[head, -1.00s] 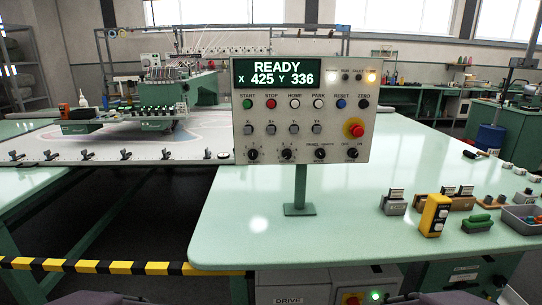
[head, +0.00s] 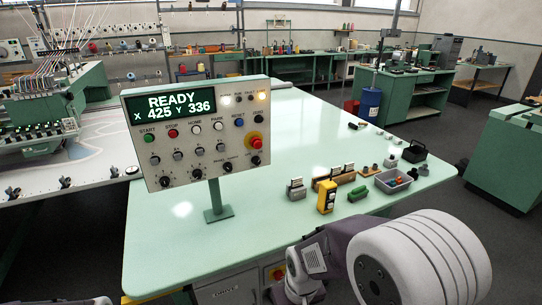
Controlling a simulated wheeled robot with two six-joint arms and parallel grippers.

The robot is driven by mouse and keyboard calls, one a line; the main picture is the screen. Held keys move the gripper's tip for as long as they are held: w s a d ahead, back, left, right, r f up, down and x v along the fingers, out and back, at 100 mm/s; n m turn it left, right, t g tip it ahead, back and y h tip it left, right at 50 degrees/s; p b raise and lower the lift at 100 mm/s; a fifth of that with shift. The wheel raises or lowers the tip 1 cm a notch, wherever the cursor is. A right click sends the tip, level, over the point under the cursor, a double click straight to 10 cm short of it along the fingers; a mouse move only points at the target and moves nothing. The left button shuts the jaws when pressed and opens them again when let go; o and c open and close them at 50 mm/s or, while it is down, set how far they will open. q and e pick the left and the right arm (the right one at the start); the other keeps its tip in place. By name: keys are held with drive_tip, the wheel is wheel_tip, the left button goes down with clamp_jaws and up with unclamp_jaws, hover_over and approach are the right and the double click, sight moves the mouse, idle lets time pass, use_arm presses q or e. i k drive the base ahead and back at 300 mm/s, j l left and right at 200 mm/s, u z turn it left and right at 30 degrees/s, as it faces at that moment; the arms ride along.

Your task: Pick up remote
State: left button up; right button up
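A yellow handheld unit with a pale keypad face, which looks like the remote (head: 327,197), stands upright on the light green table (head: 255,235) near its front edge. My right arm comes in at the bottom right, with its large white joint below and to the right of the remote. No gripper fingers show for that arm, and nothing touches the remote. Only a sliver of what seems to be my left arm shows at the bottom left edge. My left gripper is not in view.
A control panel (head: 200,140) on a post stands left of the remote. Beside the remote are small blocks (head: 296,189), a brown rack (head: 334,177), a green item (head: 358,194) and a grey bin (head: 393,180) of small parts. The table's middle is clear.

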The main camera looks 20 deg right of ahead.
sight(327, 187)
drive_tip(key=z, duration=1.2)
